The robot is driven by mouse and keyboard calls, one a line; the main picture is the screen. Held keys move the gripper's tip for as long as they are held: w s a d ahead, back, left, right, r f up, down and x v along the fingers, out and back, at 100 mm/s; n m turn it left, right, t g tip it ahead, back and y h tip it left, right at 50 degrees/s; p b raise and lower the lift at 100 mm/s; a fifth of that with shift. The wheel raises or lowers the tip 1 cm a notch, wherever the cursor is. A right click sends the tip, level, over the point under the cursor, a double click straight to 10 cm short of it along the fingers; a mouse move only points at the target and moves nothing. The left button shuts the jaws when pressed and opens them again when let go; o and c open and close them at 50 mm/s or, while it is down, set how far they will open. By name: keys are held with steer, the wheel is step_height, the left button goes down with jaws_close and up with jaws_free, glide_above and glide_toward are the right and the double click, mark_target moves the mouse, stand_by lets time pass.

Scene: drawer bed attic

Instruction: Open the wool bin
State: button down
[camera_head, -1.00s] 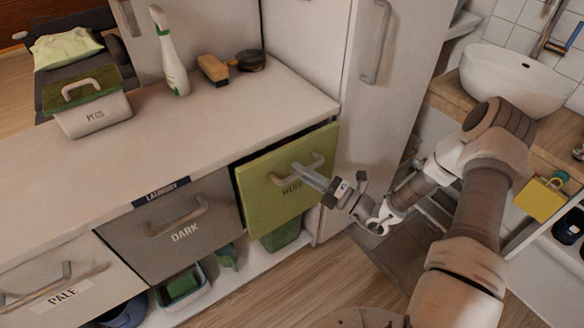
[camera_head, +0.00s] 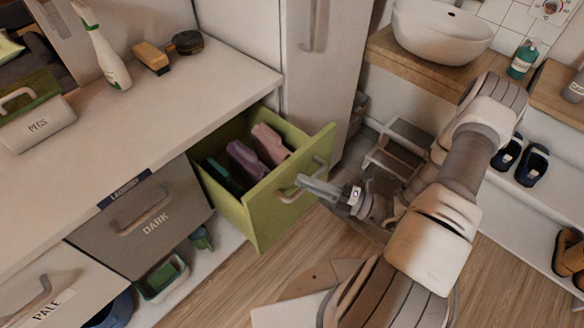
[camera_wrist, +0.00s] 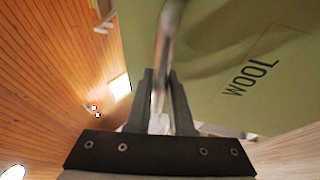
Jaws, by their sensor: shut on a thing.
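The wool bin (camera_head: 266,214) is a green drawer at the right end of the laundry counter. It stands pulled out, and folded pink, purple and dark green cloths show inside. In the wrist view its green front (camera_wrist: 215,60) carries the label WOOL. My gripper (camera_head: 308,184) is shut on the bin's bar handle (camera_head: 318,168), in front of the bin's face. The wrist view shows the handle (camera_wrist: 163,60) between the two fingers (camera_wrist: 160,95). The label is hidden in the head view.
The DARK bin (camera_head: 147,220) and PALE bin (camera_head: 42,290) are shut to the left. The counter (camera_head: 190,95) holds a spray bottle (camera_head: 105,55), a brush (camera_head: 152,58) and a pegs box (camera_head: 38,122). A grey step stool (camera_head: 400,145) stands behind my arm. Wooden floor (camera_head: 225,285) is clear in front.

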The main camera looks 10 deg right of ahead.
steer(key=s+d, duration=0.3)
steer(key=s, duration=0.2)
steer(key=shift+d, duration=0.25)
steer(key=c, duration=0.8)
jaws_free()
steer(key=shift+s, duration=0.1)
steer(key=v, duration=1.7)
steer(key=shift+s+d, duration=0.1)
steer(key=shift+d, duration=0.05)
